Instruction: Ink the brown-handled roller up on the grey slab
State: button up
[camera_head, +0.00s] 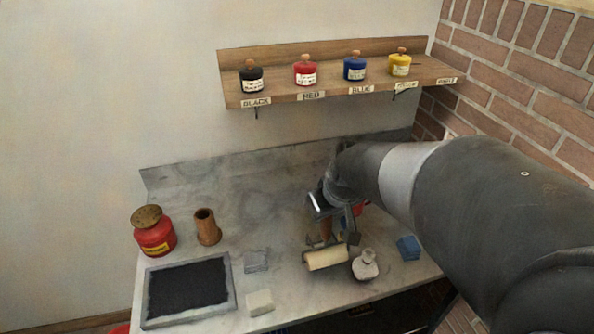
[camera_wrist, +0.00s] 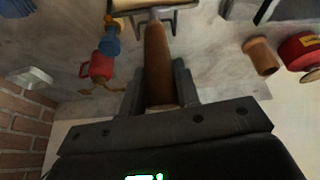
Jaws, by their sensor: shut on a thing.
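My gripper (camera_head: 334,212) is shut on the brown handle (camera_wrist: 160,65) of a roller. The handle stands between the two fingers in the wrist view. The roller's cream drum (camera_head: 327,257) hangs below the gripper, near the front of the bench; it looks clean, and I cannot tell whether it touches the top. The grey slab (camera_head: 234,276) is a flat grey-rimmed plate with a black surface, at the bench's front left, well to the left of the roller. Part of the handle is hidden by the gripper in the head view.
A red can (camera_head: 154,238) and a wooden cup (camera_head: 207,227) stand behind the slab. A small grey block (camera_head: 256,261) and a cream block (camera_head: 260,302) lie between slab and roller. A pale flask (camera_head: 365,265) and blue block (camera_head: 408,248) are right of the roller.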

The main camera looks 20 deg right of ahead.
jog(key=shift+s, duration=0.25)
jog(key=shift+a+r, duration=0.1)
jog(key=shift+a, duration=0.1)
jog(key=w+a+r+n+g+y, duration=0.1)
jog(key=a+n+g+y, duration=0.15)
jog(key=a+n, duration=0.65)
jog(key=w+a+n+g+y, duration=0.25)
jog(key=a+n, duration=0.45)
jog(key=a, duration=0.4)
jog(key=s+a+r+n+g+h, duration=0.2)
jog(key=s+a+n+g+h, duration=0.1)
jog(key=a+n, duration=0.55)
jog(key=s+a+r+n+g+h, duration=0.25)
jog(key=a+n, duration=0.25)
jog(key=n, duration=0.7)
notch_tip(320, 180, down, 6)
jog(key=shift+d, duration=0.15)
jog(key=shift+s+f+m+g+h, duration=0.1)
jog(key=shift+f+m+g+h, duration=0.15)
jog(key=shift+f, duration=0.1)
